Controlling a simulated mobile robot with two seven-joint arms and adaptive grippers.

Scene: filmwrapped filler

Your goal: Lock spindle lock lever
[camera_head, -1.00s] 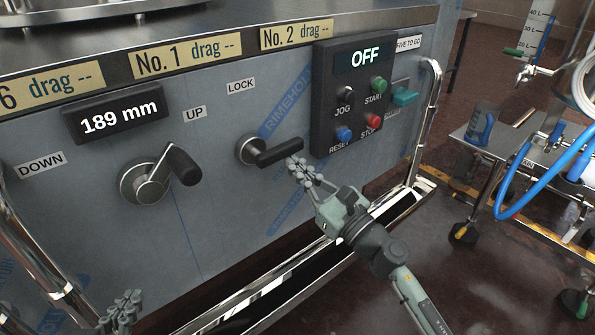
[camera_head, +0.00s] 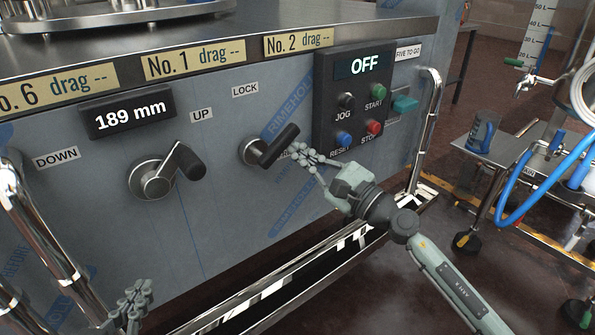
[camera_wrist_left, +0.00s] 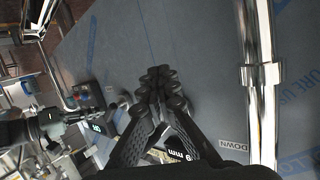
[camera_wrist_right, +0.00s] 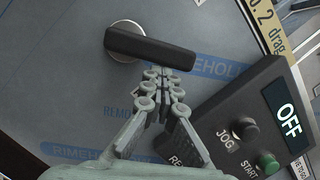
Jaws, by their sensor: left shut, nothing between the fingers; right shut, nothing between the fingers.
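The spindle lock lever is a black handle (camera_head: 279,146) on a round silver hub (camera_head: 250,150), below the LOCK label (camera_head: 245,89). Its handle slants up to the right from the hub. In the right wrist view the lever (camera_wrist_right: 155,48) lies across the top. My right gripper (camera_head: 298,152) is shut and empty, its fingertips just below and right of the handle, at or very near its underside; whether they touch is unclear. My left gripper (camera_head: 135,297) is shut and empty, low at the left, away from the lever; it shows in the left wrist view (camera_wrist_left: 158,82).
A second lever (camera_head: 185,160) sits between the DOWN and UP labels, below a 189 mm display (camera_head: 127,114). Right of the lock lever is the control box (camera_head: 353,98) reading OFF, with buttons. A chrome rail (camera_head: 424,130) and a cart (camera_head: 480,150) stand further right.

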